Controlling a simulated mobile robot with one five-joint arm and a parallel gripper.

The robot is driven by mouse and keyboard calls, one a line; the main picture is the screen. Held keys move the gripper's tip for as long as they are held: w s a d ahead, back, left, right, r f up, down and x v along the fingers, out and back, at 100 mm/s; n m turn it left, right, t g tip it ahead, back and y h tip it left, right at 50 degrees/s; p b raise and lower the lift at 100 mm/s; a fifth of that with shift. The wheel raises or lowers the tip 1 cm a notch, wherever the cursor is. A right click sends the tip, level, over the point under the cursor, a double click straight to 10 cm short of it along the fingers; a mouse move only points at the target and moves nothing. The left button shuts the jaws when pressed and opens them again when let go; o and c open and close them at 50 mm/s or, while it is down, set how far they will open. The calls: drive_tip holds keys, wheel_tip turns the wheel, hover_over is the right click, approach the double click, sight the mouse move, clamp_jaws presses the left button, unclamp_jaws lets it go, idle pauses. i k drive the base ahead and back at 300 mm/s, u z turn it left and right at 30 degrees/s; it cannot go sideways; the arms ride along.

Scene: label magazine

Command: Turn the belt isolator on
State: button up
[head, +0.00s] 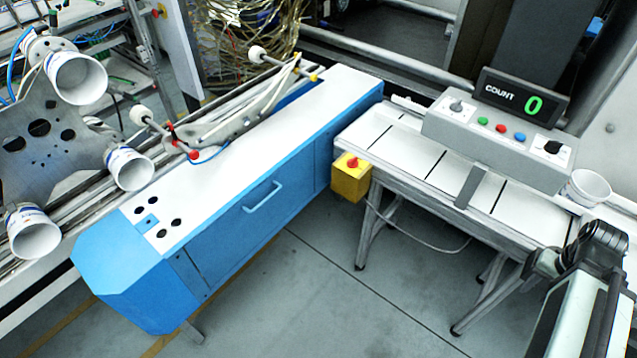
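No label names the belt isolator. A grey control box (475,140) stands on the white belt table. It carries a grey rotary knob (456,105) at its left end and a black rotary knob (551,147) on a white plate at its right end. Green, red and blue buttons sit between them. A yellow box (351,178) with a red knob on top is at the table's left end. I cannot tell the knobs' positions. My dark gripper (592,240) is at the lower right, apart from the knobs; its finger gap cannot be made out.
A display (520,95) reading COUNT 0 stands behind the control box. A white cup (586,188) is at the table's right end, near my gripper. A grey bracket (469,187) crosses the belt. A blue machine (235,225) stands left, with open floor between.

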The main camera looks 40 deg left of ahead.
sight(352, 163)
drive_tip(key=u, duration=1.4)
drive_tip(key=k, duration=0.4)
drive_tip(key=u, duration=0.45)
drive_tip(key=i, duration=1.2)
drive_tip(key=z, duration=0.55)
